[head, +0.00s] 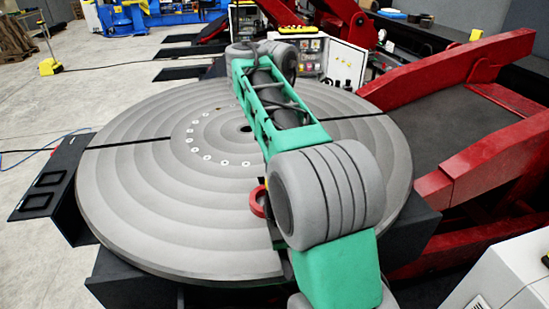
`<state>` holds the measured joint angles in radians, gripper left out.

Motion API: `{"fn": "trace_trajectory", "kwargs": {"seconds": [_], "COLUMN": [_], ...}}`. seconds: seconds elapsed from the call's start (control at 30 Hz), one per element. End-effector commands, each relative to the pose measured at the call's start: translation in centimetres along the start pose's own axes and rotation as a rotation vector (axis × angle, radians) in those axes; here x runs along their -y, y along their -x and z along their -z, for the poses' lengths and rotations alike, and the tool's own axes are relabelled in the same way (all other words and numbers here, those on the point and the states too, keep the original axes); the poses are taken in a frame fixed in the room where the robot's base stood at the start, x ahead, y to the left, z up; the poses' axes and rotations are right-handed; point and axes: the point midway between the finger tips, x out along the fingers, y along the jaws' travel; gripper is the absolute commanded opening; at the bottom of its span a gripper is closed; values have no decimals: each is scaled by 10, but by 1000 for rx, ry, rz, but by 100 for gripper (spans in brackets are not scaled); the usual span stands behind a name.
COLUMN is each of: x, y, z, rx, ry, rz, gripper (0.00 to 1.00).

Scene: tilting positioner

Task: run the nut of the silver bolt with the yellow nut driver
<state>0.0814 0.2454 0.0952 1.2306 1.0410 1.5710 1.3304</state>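The round grey table of the positioner (150,200) fills the middle of the head view. My green and grey arm reaches across it from the bottom toward the back and covers part of its right half. My gripper is not visible, so I cannot see its fingers. I cannot make out the silver bolt, its nut or the yellow nut driver. A tiny patch of yellow shows at the arm's left edge, too small to identify. A red ring-shaped thing (257,201) is on the table, partly hidden by my arm.
An arc of small pale round spots (207,157) marks the table around a dark centre hole (246,128). Large red frames (450,75) stand at the right. A white cabinet (510,275) is at the lower right. The table's left half looks clear.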

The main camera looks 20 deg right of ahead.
Motion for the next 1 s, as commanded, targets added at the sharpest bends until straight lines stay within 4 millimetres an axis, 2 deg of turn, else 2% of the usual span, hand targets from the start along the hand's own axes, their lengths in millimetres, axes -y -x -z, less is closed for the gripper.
{"fn": "trace_trajectory", "kwargs": {"seconds": [1.0], "x": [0], "y": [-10], "z": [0], "rx": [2], "ry": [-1], "rz": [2], "gripper": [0]}}
